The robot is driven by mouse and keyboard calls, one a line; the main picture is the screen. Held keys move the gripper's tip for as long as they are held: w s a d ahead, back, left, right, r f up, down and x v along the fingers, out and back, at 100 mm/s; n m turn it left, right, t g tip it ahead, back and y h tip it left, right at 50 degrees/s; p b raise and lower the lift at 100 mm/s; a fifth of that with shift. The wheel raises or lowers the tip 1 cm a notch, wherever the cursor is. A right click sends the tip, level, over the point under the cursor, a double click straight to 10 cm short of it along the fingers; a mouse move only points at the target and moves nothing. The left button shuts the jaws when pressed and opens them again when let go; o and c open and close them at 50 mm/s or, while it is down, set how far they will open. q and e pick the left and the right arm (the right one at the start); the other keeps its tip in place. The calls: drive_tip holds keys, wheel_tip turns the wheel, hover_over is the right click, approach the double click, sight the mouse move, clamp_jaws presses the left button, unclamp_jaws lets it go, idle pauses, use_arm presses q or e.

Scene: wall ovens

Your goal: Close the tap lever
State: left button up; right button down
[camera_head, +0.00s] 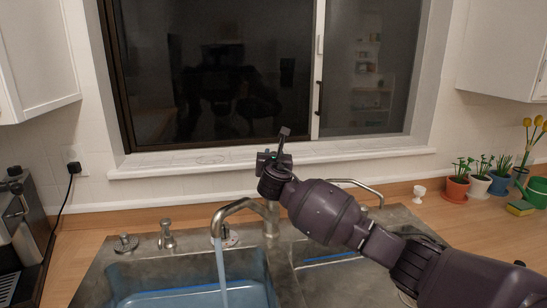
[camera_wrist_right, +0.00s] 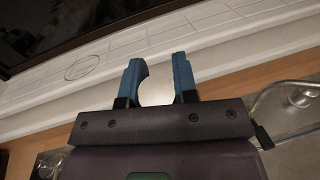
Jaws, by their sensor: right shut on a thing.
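The metal tap (camera_head: 240,205) stands behind the sink, its curved spout pointing down to the left. A stream of water (camera_head: 223,270) runs from it. My right gripper (camera_head: 274,158) is above the tap's base, in front of the window sill. A short dark bar, apparently the tap lever (camera_head: 284,134), sticks up at the gripper. In the right wrist view, the two blue fingers (camera_wrist_right: 156,62) stand apart around a pale round part (camera_wrist_right: 156,88), which seems to belong to the lever. My arm and gripper hide most of the lever and tap base. My left gripper is not in view.
The blue-tinted left basin (camera_head: 190,297) lies below the spout. A second thin spout (camera_head: 362,188) stands right of my arm. A soap dispenser (camera_head: 166,235) is left of the tap. Potted plants (camera_head: 457,190) and a white cup (camera_head: 419,192) stand on the right counter.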

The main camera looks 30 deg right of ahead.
drive_tip(key=shift+s+a+f+t+h+b, duration=0.1)
drive_tip(key=shift+s+f+t+h+b, duration=0.25)
drive_tip(key=shift+s+t+b, duration=0.2)
drive_tip(key=s+t+h+b, duration=0.1)
drive_tip(key=b, duration=0.1)
drive_tip(key=s+f+m+t+b, duration=0.1)
drive_tip(key=t+b, duration=0.1)
drive_tip(key=b, duration=0.1)
drive_tip(key=s+a+f+t+h+b, duration=0.1)
drive_tip(key=b, duration=0.2)
drive_tip(key=shift+s+f+m+h, duration=0.25)
drive_tip(key=shift+s+m+h, duration=0.1)
drive_tip(key=shift+m, duration=0.05)
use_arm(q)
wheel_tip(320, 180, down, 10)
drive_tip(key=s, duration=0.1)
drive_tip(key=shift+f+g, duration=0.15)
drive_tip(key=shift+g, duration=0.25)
use_arm(e)
drive_tip(key=c, duration=0.9)
unclamp_jaws()
drive_tip(key=shift+t, duration=0.25)
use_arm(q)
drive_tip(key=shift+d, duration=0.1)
use_arm(e)
drive_tip(key=shift+s, duration=0.15)
